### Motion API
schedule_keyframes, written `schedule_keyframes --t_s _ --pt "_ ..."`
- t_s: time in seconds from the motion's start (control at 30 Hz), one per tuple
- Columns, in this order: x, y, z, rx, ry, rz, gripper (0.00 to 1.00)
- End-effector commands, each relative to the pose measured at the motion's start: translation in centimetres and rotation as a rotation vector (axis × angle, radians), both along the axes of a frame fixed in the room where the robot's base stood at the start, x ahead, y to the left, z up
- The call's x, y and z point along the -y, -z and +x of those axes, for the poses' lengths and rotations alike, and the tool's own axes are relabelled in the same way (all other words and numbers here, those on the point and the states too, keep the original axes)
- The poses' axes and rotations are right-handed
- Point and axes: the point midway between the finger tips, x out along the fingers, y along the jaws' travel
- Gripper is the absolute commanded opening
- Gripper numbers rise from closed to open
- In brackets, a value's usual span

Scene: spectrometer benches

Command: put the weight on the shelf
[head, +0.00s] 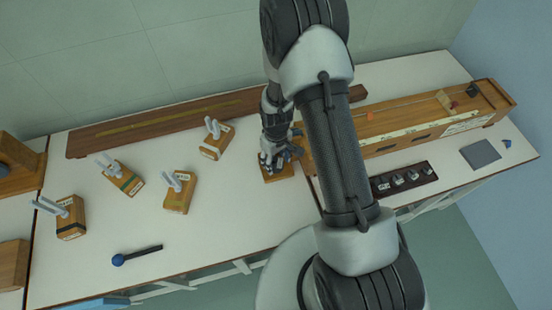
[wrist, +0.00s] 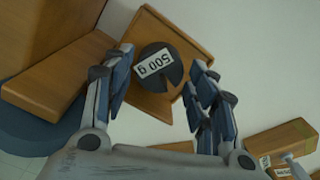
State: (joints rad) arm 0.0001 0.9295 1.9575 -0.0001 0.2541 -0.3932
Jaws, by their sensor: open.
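The weight (wrist: 154,84) is a dark round disc with a white "500 g" label in the wrist view. It lies on a square wooden board (wrist: 193,37); I cannot tell whether this board is the shelf. My gripper (wrist: 164,62) is open, with one finger on each side of the weight and visible gaps between. In the head view my gripper (head: 279,160) is low over the wooden board (head: 270,178), beside the long wooden case (head: 375,130), and it hides the weight there.
Several wooden blocks with pale prongs (head: 180,192) stand left of my gripper. A blue-ended rod (head: 137,255) lies near the front edge. A dark strip with several small pieces (head: 403,180) and a grey square (head: 480,154) are on the right. A long dark board (head: 100,138) lies along the back.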

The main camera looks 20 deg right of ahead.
Motion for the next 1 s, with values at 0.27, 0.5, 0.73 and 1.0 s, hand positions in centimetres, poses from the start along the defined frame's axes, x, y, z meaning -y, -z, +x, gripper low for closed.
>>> schedule_keyframes --t_s 0.27,0.5,0.73,1.0 --pt "0.0 -3.3 0.1 0.004 0.000 0.001 0.52" --pt "0.0 -8.6 0.1 0.003 0.000 0.000 0.52" --pt "0.0 -11.7 0.0 0.002 0.000 0.000 0.52" --pt "0.0 -17.5 -0.1 0.047 0.035 0.001 0.52"
